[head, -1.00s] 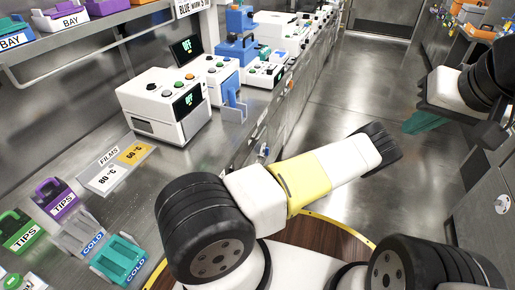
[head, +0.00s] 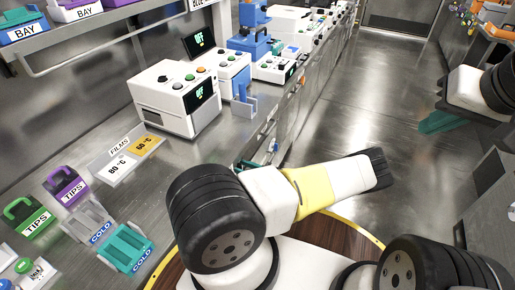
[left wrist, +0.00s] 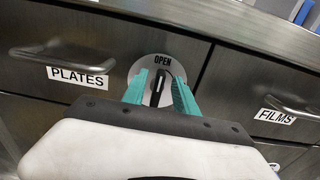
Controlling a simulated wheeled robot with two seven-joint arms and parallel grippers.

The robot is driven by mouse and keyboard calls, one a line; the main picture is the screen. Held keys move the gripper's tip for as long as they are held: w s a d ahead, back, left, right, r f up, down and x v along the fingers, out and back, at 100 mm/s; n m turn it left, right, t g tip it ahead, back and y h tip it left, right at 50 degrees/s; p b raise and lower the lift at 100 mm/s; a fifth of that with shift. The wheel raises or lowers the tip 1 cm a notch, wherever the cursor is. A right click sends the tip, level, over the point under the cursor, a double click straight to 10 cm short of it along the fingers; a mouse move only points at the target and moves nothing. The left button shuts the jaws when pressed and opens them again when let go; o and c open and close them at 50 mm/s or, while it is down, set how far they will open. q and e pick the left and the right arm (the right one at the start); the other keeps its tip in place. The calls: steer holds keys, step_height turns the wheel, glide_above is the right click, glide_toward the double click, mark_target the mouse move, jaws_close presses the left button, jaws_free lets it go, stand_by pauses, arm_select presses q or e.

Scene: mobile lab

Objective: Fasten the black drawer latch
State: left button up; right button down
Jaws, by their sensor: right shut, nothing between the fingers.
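In the head view my arm hides most of the left gripper, and a teal bit (head: 245,165) shows by the counter edge. My right gripper (head: 439,122) is shut and empty over the aisle at the right.
The PLATES drawer handle (left wrist: 62,52) is left of the latch and the FILMS drawer handle (left wrist: 290,106) right of it. The counter above holds a white device (head: 177,98), a films tray (head: 128,158) and colored racks. The aisle floor (head: 345,110) is clear.

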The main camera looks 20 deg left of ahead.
arm_select(q)
jaws_close()
steer(key=shift+m, duration=0.3)
steer(key=shift+w+d+f+m, duration=0.1)
steer(key=shift+w+f+m, duration=0.2)
steer(key=shift+m, duration=2.55)
steer(key=shift+w+a+f+m, duration=0.1)
steer(key=shift+w+f+m, duration=0.25)
steer(key=shift+m, duration=2.55)
steer(key=shift+w+d+f+m, duration=0.1)
steer(key=shift+w+f+m, duration=0.2)
steer(key=shift+m, duration=2.55)
